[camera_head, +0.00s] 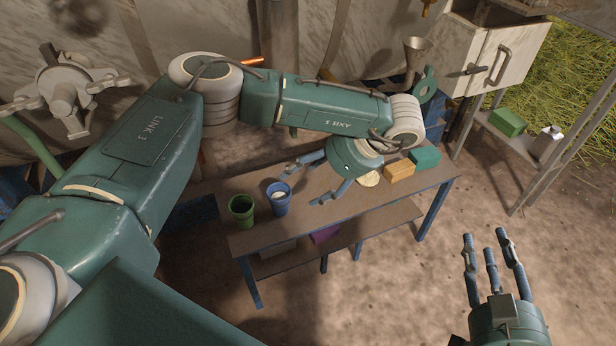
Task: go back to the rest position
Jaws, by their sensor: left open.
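My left gripper (300,186) reaches over the workbench from the left, its fingers spread and empty. Its fingertips are close to the blue cup (279,206) in the picture; I cannot tell whether they touch it. The cup stands upright with something white inside. My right gripper (487,238) is at the lower right, with its fingers pointing up the picture, apart and empty. It is away from the bench, with bare ground behind it.
The workbench (345,210) also holds a green cup (242,211), a round pale item (368,178), a yellow-orange block (399,170) and a teal block (425,157). A white cabinet (490,55) and a side shelf (513,146) stand right. Open ground lies in front.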

